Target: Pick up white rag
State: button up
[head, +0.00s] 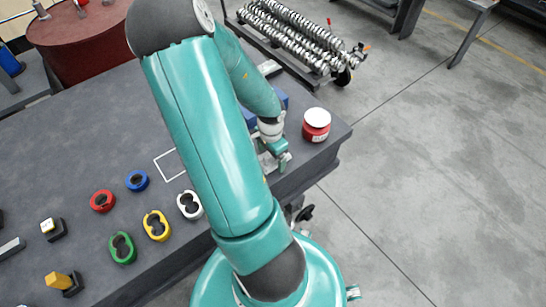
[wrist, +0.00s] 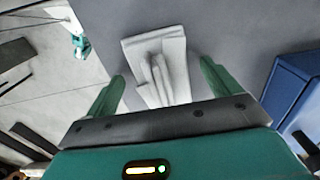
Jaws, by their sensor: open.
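The white rag (wrist: 150,50) lies in a folded, crumpled heap on the grey table top in the wrist view. My gripper (wrist: 162,76) is open, with one green finger on each side of the rag's near part. The fingers look apart from the cloth; I cannot tell how high they are above the table. In the head view my gripper (head: 277,158) is over the table's right end, and the arm and gripper mostly hide the rag there.
A blue box (wrist: 297,88) stands right of my gripper in the wrist view. A red jar with a white lid (head: 316,125) stands near the table's right corner. Several coloured rings, including a red one (head: 102,201), lie farther left. Open floor (head: 440,200) is to the right.

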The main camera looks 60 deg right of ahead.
jog(key=c, duration=1.1)
jog(key=shift+r, duration=0.1)
